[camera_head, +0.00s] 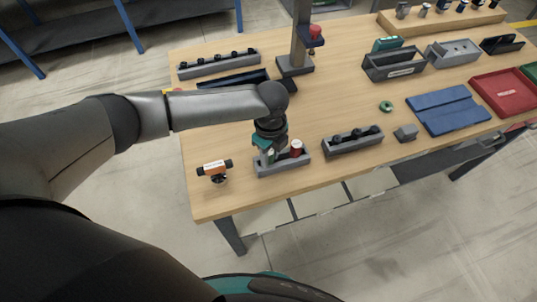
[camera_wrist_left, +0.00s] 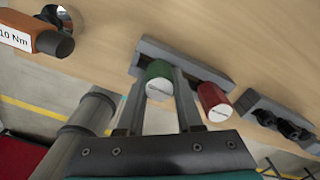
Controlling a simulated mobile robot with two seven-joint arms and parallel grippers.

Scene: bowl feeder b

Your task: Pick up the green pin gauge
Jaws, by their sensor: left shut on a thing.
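The green pin gauge (camera_wrist_left: 159,80) shows in the left wrist view between the two fingers of my left gripper (camera_wrist_left: 160,98), which is shut on it. In the head view my left gripper (camera_head: 269,154) is over the left part of a grey gauge holder (camera_head: 285,168) near the table's front edge. I cannot tell whether the green gauge's lower end is still in the holder. A red pin gauge (camera_head: 296,147) stands at the holder's right end, close beside the gripper; it also shows in the wrist view (camera_wrist_left: 214,102). My right gripper is not in view.
An orange torque tool (camera_head: 214,168) stands left of the holder. A grey rack with black knobs (camera_head: 352,141) and a small grey block (camera_head: 405,133) are to the right. A blue mat (camera_head: 447,110) and red tray (camera_head: 508,97) lie further right. A post (camera_head: 301,40) stands behind.

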